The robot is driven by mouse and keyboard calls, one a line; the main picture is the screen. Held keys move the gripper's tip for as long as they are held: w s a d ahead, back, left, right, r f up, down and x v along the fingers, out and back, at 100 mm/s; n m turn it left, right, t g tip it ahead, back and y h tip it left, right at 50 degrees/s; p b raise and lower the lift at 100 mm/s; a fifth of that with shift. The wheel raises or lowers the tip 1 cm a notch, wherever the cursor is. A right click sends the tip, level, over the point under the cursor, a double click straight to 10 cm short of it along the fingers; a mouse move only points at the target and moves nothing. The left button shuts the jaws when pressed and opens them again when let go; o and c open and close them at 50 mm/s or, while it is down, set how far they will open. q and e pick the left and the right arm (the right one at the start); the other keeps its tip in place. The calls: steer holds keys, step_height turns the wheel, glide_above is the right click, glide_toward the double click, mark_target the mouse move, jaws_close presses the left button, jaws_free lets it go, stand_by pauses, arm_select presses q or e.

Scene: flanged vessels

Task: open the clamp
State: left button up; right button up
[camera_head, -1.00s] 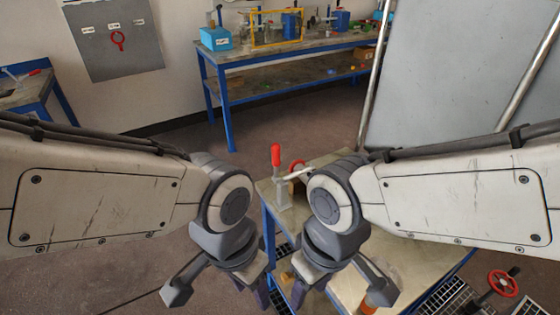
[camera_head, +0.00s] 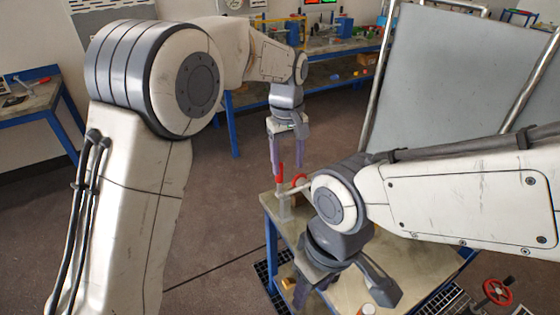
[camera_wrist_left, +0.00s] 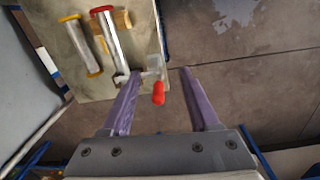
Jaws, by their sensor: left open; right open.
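In the left wrist view the red handle tip (camera_wrist_left: 158,92) lies between the finger lines, and the pale clamp body (camera_wrist_left: 155,64) is just beyond. My left gripper (camera_head: 276,172) is open, pointing down above and close to the handle; contact is not clear. In its wrist view, the left gripper (camera_wrist_left: 159,72) holds nothing.
A metal cylinder with a red flange (camera_wrist_left: 109,40) lies beside the clamp, next to one with yellow ends (camera_wrist_left: 80,45). The table (camera_head: 415,255) has bare room at right. A red handwheel (camera_head: 497,291) is at lower right. A grey panel (camera_head: 455,80) stands behind.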

mark_target(280, 179)
arm_select(q)
steer(key=w+n, duration=0.1)
steer(key=w, duration=0.1)
steer(key=w+a+n+p, duration=0.1)
steer(key=w, duration=0.2)
steer(key=w+a+f+n, duration=0.1)
steer(key=w+n, duration=0.1)
steer(key=w, duration=0.1)
steer(key=shift+a+f, duration=0.1)
steer(key=shift+a, duration=0.05)
step_height(280, 179, down, 10)
steer(key=p, duration=0.2)
steer(key=shift+w+f+p, duration=0.1)
steer(key=shift+f+p, duration=0.15)
steer(key=shift+p, duration=0.15)
steer(key=shift+c, duration=0.4)
jaws_close()
